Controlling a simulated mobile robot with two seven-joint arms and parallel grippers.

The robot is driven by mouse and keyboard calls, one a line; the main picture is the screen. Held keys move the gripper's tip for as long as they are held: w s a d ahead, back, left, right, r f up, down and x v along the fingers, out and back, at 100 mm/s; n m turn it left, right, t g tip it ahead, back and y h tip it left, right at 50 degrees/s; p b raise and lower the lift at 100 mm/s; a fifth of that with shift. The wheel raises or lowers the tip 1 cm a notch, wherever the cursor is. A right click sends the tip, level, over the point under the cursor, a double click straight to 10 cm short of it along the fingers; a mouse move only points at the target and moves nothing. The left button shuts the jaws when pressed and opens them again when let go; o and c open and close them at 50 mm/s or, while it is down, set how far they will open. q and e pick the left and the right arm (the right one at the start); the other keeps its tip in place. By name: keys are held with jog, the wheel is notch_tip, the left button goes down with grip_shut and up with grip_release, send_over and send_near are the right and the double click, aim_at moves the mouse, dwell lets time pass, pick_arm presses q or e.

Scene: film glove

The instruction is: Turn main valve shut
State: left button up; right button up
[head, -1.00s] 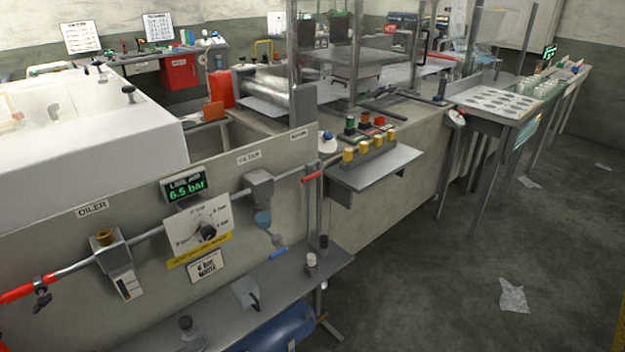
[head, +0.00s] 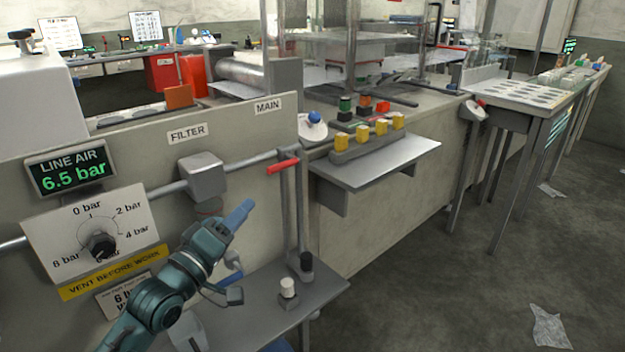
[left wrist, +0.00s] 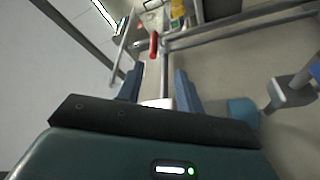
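The main valve's red lever handle (head: 283,166) sits on the air pipe below the "MAIN" label (head: 268,106) and lies nearly level along the pipe. It also shows in the left wrist view (left wrist: 154,45), ahead of the fingers. My left gripper (head: 240,212) is left of and below the red handle, in front of the panel, apart from it. In the left wrist view its two blue fingers (left wrist: 159,74) stand apart with only background between them, so it is open. The line air display (head: 70,168) reads 6.5 bar. My right gripper is out of view.
The filter block (head: 203,177) hangs on the pipe left of the valve; my gripper partly hides what is below it. A pressure dial (head: 102,244) is further left. A grey shelf (head: 322,292) with small fittings lies below. A push-button ledge (head: 375,165) juts out at right.

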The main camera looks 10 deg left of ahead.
aim_at(281, 167)
pick_arm(q)
jog(key=x, duration=0.9)
jog(key=r+b+x, duration=0.1)
jog(key=x, duration=0.4)
jog(key=shift+r, duration=0.1)
jog(key=shift+c, duration=0.2)
grip_shut()
